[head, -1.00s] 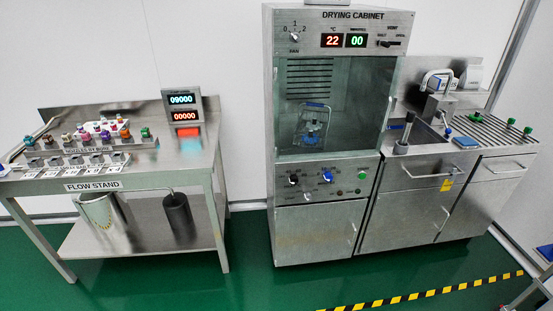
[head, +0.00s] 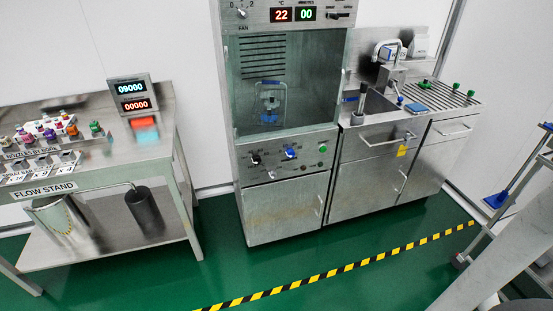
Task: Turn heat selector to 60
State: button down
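The drying cabinet (head: 285,205) stands in the middle of the head view, with its glass door (head: 290,85) shut. Its lower control panel carries a dark knob (head: 255,159) at left, a blue knob (head: 290,153) in the middle and a green button (head: 323,149) at right. The panel lettering is too small to read, so I cannot tell which knob is the heat selector or where either points. The red temperature display (head: 282,15) reads 22 and the green minutes display (head: 306,14) reads 00. My gripper is not in view.
A flow stand (head: 165,150) with nozzles is at left. A sink counter (head: 375,130) adjoins the cabinet's right side. A grey rack (head: 525,185) is at far right. Green floor (head: 230,270) lies clear before the cabinet, crossed by yellow-black tape (head: 345,270).

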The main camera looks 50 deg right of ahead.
aim_at(257, 160)
jog(key=i+j+z, duration=0.1)
jog(key=i+z, duration=0.15)
jog(key=i, duration=0.3)
jog(key=i+j+z, duration=0.25)
jog(key=i, duration=0.3)
jog(key=l, duration=0.1)
